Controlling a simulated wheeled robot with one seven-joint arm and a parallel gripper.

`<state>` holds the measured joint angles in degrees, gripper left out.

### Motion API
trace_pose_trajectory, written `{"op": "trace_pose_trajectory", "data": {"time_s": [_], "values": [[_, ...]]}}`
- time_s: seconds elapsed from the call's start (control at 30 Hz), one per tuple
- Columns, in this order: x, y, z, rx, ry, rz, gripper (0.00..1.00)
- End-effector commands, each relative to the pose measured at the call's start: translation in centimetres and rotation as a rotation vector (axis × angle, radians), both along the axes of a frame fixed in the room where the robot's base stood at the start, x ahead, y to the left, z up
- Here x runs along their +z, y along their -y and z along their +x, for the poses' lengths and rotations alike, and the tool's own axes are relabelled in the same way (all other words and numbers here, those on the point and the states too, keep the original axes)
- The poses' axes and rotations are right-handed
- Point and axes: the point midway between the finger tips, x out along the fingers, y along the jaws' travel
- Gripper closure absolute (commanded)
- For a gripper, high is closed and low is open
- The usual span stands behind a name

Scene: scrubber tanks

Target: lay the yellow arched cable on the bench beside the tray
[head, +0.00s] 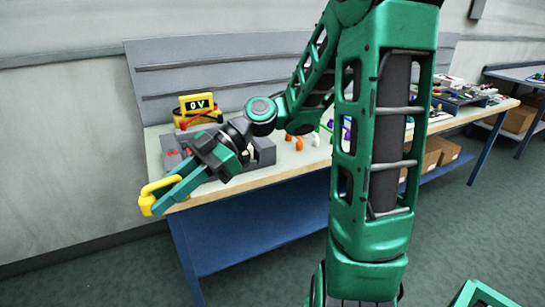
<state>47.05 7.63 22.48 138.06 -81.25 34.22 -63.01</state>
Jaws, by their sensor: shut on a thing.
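The yellow arched cable (147,204) is at the far left of the head view, at the tips of my gripper (160,196). My gripper is shut on it and holds it out at the bench's front left corner. I cannot tell its height above the bench (288,165) from this one view. A grey tray-like box (264,153) stands on the bench behind my gripper. My gripper and wrist hide much of it.
An orange arched piece (294,141) and other small coloured pieces lie right of the grey box. My arm hides the bench's middle. More clutter (462,95) fills its far right end.

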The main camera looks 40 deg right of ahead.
Motion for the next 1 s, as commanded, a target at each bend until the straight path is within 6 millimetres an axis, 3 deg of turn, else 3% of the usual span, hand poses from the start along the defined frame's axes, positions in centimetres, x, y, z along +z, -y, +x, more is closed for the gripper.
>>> {"op": "trace_pose_trajectory", "data": {"time_s": [0.37, 0.47, 0.57, 0.77, 1.0], "values": [[0.0, 0.7, 0.2, -0.014, -0.001, 0.0, 1.0], [-0.2, 1.3, 1.2, -0.06, -0.002, 0.002, 1.0], [-0.6, 3.1, 3.5, -0.172, -0.006, 0.005, 1.0], [-2.2, 10.6, 10.1, -0.528, -0.01, 0.01, 1.0], [-4.6, 22.9, 15.3, -0.955, -0.011, 0.008, 1.0]]}}
